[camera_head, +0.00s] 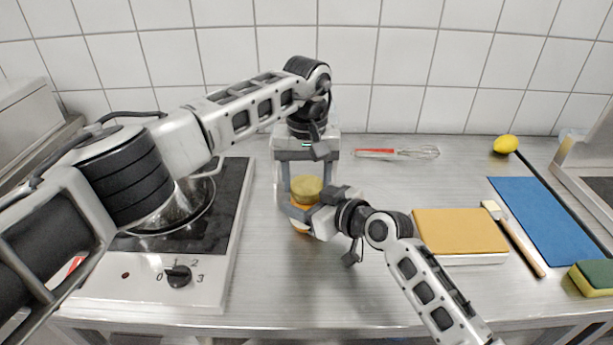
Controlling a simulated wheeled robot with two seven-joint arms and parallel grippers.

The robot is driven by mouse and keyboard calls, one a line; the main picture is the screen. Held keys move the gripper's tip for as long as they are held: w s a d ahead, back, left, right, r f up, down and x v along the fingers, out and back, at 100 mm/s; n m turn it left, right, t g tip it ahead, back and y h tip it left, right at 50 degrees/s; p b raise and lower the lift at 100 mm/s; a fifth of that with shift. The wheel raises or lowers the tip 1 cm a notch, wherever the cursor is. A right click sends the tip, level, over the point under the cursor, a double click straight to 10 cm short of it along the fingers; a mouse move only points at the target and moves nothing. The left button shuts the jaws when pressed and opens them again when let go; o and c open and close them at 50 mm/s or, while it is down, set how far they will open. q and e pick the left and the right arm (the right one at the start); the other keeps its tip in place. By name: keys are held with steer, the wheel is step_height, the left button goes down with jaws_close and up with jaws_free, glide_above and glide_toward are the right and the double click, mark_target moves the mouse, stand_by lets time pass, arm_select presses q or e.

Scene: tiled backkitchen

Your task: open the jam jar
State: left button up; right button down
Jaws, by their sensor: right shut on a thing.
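The jam jar stands upright on the steel counter in the middle, with a yellowish lid (307,186) on top. Its orange body (300,228) shows only in part below my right gripper. My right gripper (300,211) comes in from the right and is shut on the jar's body. My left gripper (306,178) points down from above, its fingers spread on either side of the lid. The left fingers look open, with small gaps beside the lid. The fingers and the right wrist hide much of the jar.
A hob (215,265) with a pan (185,205) stands at left. A whisk (397,153) lies behind. The counter in front of the jar is clear.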

arm_select(q)
steer(key=n, duration=0.4)
steer(key=shift+n, duration=0.4)
steer(key=n, duration=0.4)
steer(key=shift+n, duration=0.4)
steer(key=n, duration=0.7)
steer(key=o, duration=1.1)
steer(key=shift+r, duration=0.1)
